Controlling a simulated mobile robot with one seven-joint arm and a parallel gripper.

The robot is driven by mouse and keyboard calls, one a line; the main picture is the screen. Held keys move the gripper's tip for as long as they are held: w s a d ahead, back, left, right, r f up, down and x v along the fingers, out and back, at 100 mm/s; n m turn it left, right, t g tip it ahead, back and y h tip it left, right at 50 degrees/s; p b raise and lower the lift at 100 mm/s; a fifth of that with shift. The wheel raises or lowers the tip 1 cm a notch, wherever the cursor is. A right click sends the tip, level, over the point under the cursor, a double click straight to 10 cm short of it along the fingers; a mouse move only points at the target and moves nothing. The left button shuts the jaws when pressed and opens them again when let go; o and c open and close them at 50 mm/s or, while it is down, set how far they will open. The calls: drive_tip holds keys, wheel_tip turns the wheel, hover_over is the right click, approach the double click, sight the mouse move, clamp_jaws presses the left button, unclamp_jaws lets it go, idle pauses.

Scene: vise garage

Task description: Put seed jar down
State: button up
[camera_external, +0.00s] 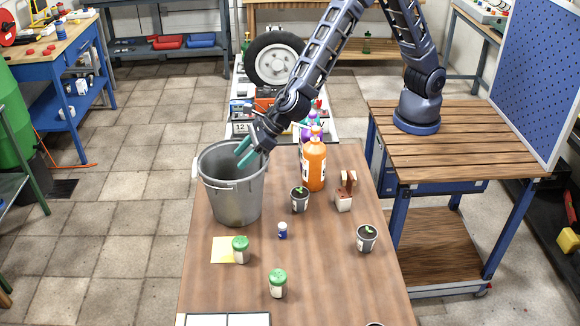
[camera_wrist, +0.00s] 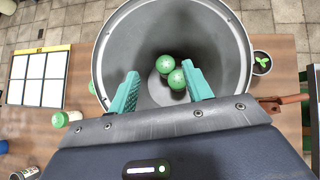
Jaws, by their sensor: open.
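My gripper (camera_external: 244,153) reaches down into the mouth of a grey metal bucket (camera_external: 233,203) on the wooden table. Its two teal fingers are spread apart in the wrist view (camera_wrist: 160,80). Inside the bucket, the wrist view shows two green-lidded jars, one lid (camera_wrist: 165,64) touching or overlapping the other (camera_wrist: 177,79). They appear below the fingertips, with neither gripped. The bucket wall hides them from the external view. Two more green-lidded jars stand on the table, one (camera_external: 240,250) at a yellow note (camera_external: 221,249) and one (camera_external: 278,284) nearer the front.
Right of the bucket stand a potted seedling (camera_external: 299,201), an orange bottle (camera_external: 313,165) and a small block-like object (camera_external: 344,194). A small blue-topped container (camera_external: 282,230) and another pot (camera_external: 366,238) stand farther forward. A white panelled tray (camera_external: 226,319) lies at the front edge.

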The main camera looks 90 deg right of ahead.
drive_tip(key=shift+s+r, duration=0.2)
drive_tip(key=shift+s, duration=0.05)
drive_tip(key=s+d+r+m+h, duration=0.3)
drive_tip(key=d+r+m, duration=0.8)
drive_tip(key=d, duration=0.7)
drive_tip(key=s+d+r+m+g+h, duration=0.1)
drive_tip(key=s+d+r+m, duration=0.35)
drive_tip(key=d, duration=0.25)
drive_tip(key=s+d+r+m+h, duration=0.1)
drive_tip(key=s+d+r+m, duration=0.3)
drive_tip(key=s+d, duration=0.3)
drive_tip(key=s+d+r+m+g, duration=0.2)
drive_tip(key=s+d+m, duration=0.7)
drive_tip(key=s, duration=0.4)
drive_tip(key=s+d+f+m+y, duration=0.1)
drive_tip(key=s+m, duration=0.4)
drive_tip(key=s, duration=0.3)
drive_tip(key=s+d+f+m+g+y, duration=0.1)
drive_tip(key=s+m, duration=0.3)
drive_tip(key=s, duration=0.4)
drive_tip(key=shift+s+m+y, duration=0.25)
drive_tip(key=shift+m+y, duration=0.1)
drive_tip(key=shift+y, duration=0.25)
drive_tip(key=shift+o, duration=0.2)
